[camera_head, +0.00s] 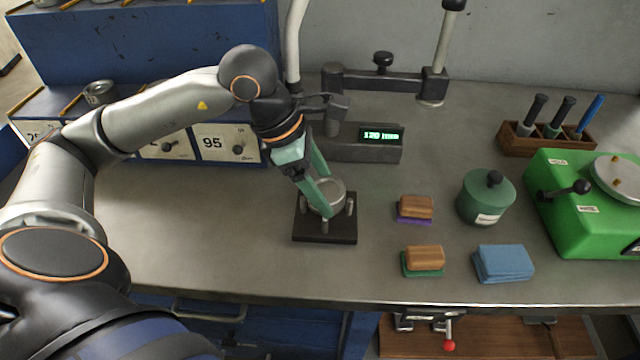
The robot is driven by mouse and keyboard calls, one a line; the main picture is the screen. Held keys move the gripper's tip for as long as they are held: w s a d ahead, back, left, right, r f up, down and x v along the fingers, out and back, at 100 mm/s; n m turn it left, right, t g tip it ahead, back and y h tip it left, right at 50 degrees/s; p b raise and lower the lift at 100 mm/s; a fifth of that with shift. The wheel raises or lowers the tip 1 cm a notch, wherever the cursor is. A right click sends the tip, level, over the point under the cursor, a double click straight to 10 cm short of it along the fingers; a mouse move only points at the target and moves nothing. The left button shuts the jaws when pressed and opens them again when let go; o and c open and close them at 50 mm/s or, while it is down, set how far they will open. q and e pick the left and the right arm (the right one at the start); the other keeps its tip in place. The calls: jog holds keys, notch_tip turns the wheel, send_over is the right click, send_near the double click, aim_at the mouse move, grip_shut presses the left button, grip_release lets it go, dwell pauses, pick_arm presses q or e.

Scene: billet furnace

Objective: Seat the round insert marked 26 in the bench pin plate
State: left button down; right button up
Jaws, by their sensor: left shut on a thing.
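The pin plate (312,230) is a dark square base on the bench with several short upright pins. A round grey metal insert (327,192) sits over the middle of the plate, among the pins. My left gripper (324,194) reaches down from above with its green fingers shut on the insert, one finger on the near side and one on the far side. I cannot tell whether the insert rests fully on the plate. No marking on it can be read from here. My right gripper is not in view.
A measuring stand with a lit display (381,135) stands behind the plate. To the right are two wooden-backed brushes (416,207), a green lidded pot (486,197), folded blue cloths (503,263) and a green machine (580,215). Bench left of the plate is clear.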

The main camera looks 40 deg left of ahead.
pick_arm(q)
jog(key=shift+s+f+b, duration=0.2)
jog(key=shift+f+b, duration=0.25)
jog(key=shift+f, duration=0.6)
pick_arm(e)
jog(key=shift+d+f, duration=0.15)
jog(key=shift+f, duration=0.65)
pick_arm(q)
jog(key=shift+w+r+g+p, duration=0.15)
jog(key=shift+r+p, duration=0.15)
jog(key=shift+r, duration=0.1)
jog(key=shift+w+r+g+p, duration=0.1)
jog(key=shift+r+g+p, duration=0.05)
jog(key=shift+r+p, duration=0.2)
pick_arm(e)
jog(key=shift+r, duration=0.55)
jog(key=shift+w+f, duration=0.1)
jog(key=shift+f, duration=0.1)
pick_arm(q)
jog(key=shift+s+a+f+b, duration=0.1)
jog(key=shift+s+f+b, duration=0.2)
jog(key=shift+f+b, duration=0.7)
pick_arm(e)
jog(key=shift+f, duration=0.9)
pick_arm(q)
jog(key=shift+w+r+p, duration=0.25)
jog(key=shift+r+p, duration=0.15)
jog(key=shift+r, duration=0.55)
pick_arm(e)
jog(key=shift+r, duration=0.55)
